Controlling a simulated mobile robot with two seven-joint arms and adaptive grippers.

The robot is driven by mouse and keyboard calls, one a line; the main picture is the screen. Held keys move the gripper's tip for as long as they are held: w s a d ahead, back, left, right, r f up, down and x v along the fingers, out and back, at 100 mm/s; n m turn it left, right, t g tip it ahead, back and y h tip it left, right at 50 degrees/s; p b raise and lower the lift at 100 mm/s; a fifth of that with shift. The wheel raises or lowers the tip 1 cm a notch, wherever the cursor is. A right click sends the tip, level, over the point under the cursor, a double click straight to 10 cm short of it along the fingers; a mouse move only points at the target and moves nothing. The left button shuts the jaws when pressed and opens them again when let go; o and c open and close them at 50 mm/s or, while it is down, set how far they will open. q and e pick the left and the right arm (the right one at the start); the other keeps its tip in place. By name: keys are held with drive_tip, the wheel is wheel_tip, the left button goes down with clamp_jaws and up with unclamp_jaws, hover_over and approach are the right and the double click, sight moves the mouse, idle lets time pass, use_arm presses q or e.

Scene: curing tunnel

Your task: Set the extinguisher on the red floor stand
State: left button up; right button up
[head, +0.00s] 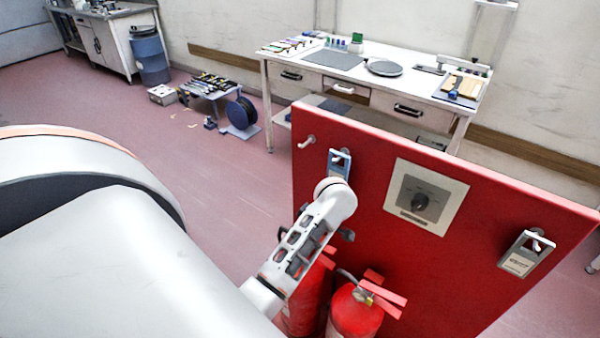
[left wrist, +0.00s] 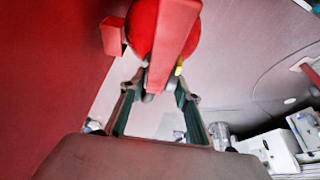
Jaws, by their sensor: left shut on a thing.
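A red extinguisher (head: 352,312) with red levers and a short hose shows at the lower middle of the head view, in front of a red upright panel (head: 460,255). A second red shape, seemingly another extinguisher (head: 303,308), is left of it, partly behind my white arm. In the left wrist view my left gripper (left wrist: 160,90) is shut on an extinguisher (left wrist: 172,45) near its red handle. I cannot tell which of the two in the head view it holds. Their bases are out of the picture. No separate red floor stand can be made out. My right gripper is not in view.
A low table with tools (head: 212,90) and a blue bin (head: 150,58) stand further back. Open pink floor (head: 225,175) lies left of the panel.

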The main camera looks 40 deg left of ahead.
use_arm(q)
drive_tip(key=shift+f, duration=1.7)
idle(1.3)
drive_tip(key=o, duration=1.4)
